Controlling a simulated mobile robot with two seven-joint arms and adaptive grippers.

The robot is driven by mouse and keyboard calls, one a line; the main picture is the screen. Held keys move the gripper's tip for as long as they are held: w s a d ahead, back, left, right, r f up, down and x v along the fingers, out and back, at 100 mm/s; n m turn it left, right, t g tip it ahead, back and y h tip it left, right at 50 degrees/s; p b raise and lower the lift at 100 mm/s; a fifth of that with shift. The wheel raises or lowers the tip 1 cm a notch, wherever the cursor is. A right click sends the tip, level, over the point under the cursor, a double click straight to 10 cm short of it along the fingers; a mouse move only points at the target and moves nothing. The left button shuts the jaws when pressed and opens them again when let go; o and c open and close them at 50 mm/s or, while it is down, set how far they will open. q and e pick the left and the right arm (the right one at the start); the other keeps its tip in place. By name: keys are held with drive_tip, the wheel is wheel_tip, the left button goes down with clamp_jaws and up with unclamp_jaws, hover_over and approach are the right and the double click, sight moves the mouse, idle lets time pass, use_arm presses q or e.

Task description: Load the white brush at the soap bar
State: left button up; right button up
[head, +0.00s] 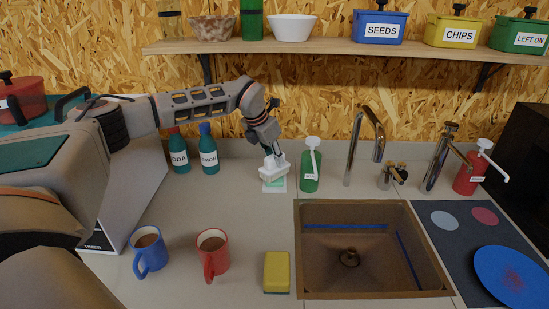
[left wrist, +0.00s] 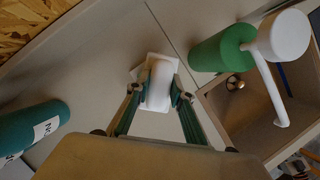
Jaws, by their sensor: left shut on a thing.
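My left gripper (head: 273,154) reaches down at the back of the counter and is shut on the white brush (head: 272,172). The brush also shows between the fingers in the left wrist view (left wrist: 160,84). Directly under it is a pale green and white piece (head: 275,187), which looks like the soap bar on its dish; the brush hides most of it. A white edge of it (left wrist: 138,72) shows beside the brush in the left wrist view. I cannot tell whether the brush touches the soap. My right gripper is not in view.
A green pump bottle (head: 309,172) stands close to the right of the brush. Two teal bottles (head: 209,155) stand to the left. The sink (head: 350,205), a yellow sponge (head: 276,270), a red mug (head: 212,252) and a blue mug (head: 149,250) are in front.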

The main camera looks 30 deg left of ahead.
use_arm(q)
drive_tip(key=shift+f, duration=0.55)
idle(1.0)
drive_tip(key=shift+r, duration=0.1)
drive_tip(key=shift+r, duration=3.45)
